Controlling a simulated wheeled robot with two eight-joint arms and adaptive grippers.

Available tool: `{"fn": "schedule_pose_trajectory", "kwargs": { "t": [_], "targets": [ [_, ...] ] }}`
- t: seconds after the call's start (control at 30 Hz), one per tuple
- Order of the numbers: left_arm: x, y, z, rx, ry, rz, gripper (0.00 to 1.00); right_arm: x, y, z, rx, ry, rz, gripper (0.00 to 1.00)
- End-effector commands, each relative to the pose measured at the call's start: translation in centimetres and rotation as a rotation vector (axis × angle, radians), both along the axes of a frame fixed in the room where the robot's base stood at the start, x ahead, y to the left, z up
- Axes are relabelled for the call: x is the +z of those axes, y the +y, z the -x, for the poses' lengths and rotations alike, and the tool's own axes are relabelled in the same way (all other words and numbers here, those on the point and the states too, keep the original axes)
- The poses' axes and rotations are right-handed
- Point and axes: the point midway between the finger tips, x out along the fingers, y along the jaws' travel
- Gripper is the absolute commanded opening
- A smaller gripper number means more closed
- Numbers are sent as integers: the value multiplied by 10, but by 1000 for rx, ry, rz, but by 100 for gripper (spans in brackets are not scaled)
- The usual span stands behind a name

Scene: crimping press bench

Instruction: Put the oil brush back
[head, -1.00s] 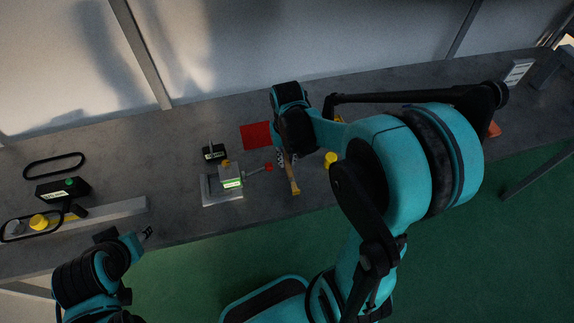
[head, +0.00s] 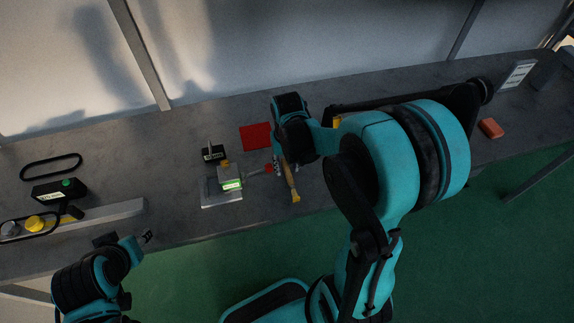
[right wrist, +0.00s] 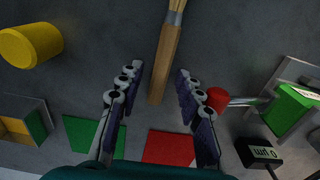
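The oil brush (head: 290,181), with a wooden handle, lies over the bench top below my right gripper (head: 282,163). In the right wrist view its handle (right wrist: 166,63) reaches between the fingers of my right gripper (right wrist: 159,78), with a gap on each side. The fingers are apart and not closed on it. The bristle end runs out of the top of that view. My left gripper (head: 146,237) is at the bench's front edge on the left, far from the brush; its fingers are too small to read.
The press fixture (head: 222,190) with its red-knobbed lever stands just left of the brush. A red mat (head: 255,137) lies behind. The wrist view shows a yellow cylinder (right wrist: 30,45), a green mat (right wrist: 95,138) and a gauge display (right wrist: 262,153).

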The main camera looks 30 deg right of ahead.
Motion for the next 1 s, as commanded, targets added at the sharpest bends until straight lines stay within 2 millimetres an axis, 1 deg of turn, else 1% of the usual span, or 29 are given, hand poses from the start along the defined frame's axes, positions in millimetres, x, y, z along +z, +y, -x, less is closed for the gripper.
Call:
{"fn": "schedule_pose_trajectory", "kwargs": {
  "t": [0.07,0.17,0.4,0.53,0.63,0.77,0.83,0.97,1.0],
  "targets": [
    [5,0,0,0,0,0,40,6,0,0,0,0,0,36],
    [11,0,0,0,0,0,40,21,0,0,0,0,0,36],
    [30,0,0,0,0,0,40,76,0,2,0,0,0,36],
    [37,0,0,0,0,0,40,101,0,2,0,0,0,36],
    [41,0,0,0,0,0,40,113,0,2,0,0,0,36],
    [43,0,0,0,0,0,40,123,2,3,3,-5,1,36],
    [43,0,0,0,0,0,40,128,5,7,12,-28,5,36],
    [42,0,0,0,0,0,40,140,21,22,53,-127,21,36],
    [42,0,0,0,0,0,40,144,27,29,70,-170,28,36]
  ]
}}
